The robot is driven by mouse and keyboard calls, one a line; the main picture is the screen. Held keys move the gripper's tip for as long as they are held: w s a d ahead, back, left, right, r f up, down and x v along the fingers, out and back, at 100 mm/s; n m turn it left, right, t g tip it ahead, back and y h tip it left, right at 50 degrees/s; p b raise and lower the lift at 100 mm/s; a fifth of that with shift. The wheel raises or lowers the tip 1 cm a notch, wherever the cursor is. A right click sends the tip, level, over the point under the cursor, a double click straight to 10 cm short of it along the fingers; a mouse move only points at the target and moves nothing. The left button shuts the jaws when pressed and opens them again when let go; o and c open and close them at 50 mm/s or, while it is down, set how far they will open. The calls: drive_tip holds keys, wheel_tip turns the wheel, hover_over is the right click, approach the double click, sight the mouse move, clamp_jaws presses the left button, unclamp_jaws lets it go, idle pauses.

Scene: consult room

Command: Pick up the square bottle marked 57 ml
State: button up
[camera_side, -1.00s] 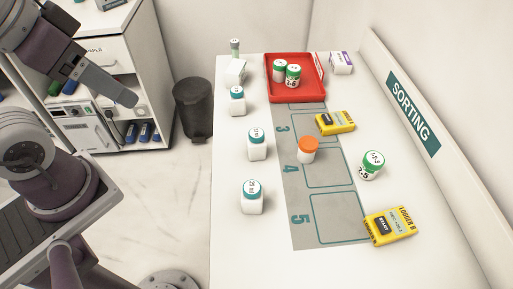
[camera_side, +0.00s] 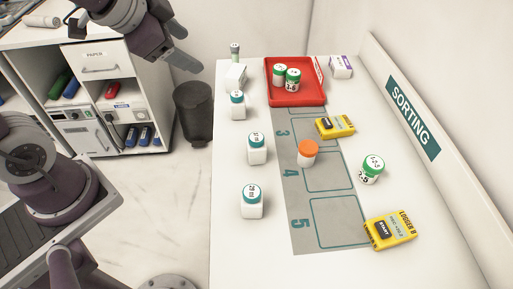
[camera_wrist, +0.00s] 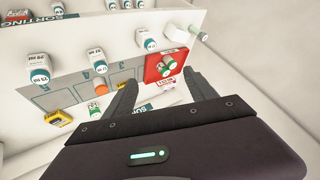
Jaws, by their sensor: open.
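Three white square bottles with teal caps stand upright along the left side of the table: a near one (camera_side: 252,207), a middle one (camera_side: 257,154) and a far one (camera_side: 238,109). Their cap marks are too small to read surely, so I cannot tell which is 57 ml. The wrist view also shows a bottle at left (camera_wrist: 37,70), one in the middle (camera_wrist: 96,60) and one at right (camera_wrist: 146,42). My gripper (camera_side: 183,45) is high at the upper left, left of the table and apart from every bottle. In the wrist view its fingers (camera_wrist: 162,88) are spread and empty.
A red tray (camera_side: 296,101) holds two green-capped bottles. An orange-capped bottle (camera_side: 307,158) stands on the grey numbered mat (camera_side: 312,245). A green-capped bottle (camera_side: 372,172) and two yellow loggers (camera_side: 390,230) (camera_side: 335,127) are to the right. A white box (camera_side: 235,77) stands beyond the far square bottle.

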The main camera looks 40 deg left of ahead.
drive_tip(key=w+d+f+m+h, duration=0.2)
drive_tip(key=w+f+m, duration=0.2)
drive_tip(key=w, duration=0.2)
drive_tip(key=m+h, duration=0.7)
drive_tip(key=h, duration=0.4)
hover_over(263, 137)
drive_tip(key=w+d, duration=0.2)
wheel_tip(263, 137, down, 11)
drive_tip(key=shift+n+t+h, duration=0.4)
drive_tip(key=shift+n+h, duration=0.1)
drive_tip(key=shift+n, duration=0.3)
drive_tip(key=f, duration=0.1)
drive_tip(key=s+a+f, duration=0.2)
drive_tip(key=shift+f, duration=0.15)
drive_tip(key=s+a+f+n+t, duration=0.1)
drive_tip(key=f+n, duration=0.1)
drive_tip(key=s+a+f+n+t, duration=0.1)
drive_tip(key=s+n+t, duration=0.1)
drive_tip(key=s+a+f+n+t+y, duration=0.1)
drive_tip(key=f+n, duration=0.1)
drive_tip(key=n, duration=0.1)
drive_tip(key=shift+s+a+f, duration=0.25)
drive_tip(key=shift+a+f, duration=0.1)
drive_tip(key=shift+a, duration=0.05)
drive_tip(key=x, duration=0.7)
drive_tip(key=shift+w+a, duration=0.15)
drive_tip(key=shift+a, duration=0.05)
clamp_jaws()
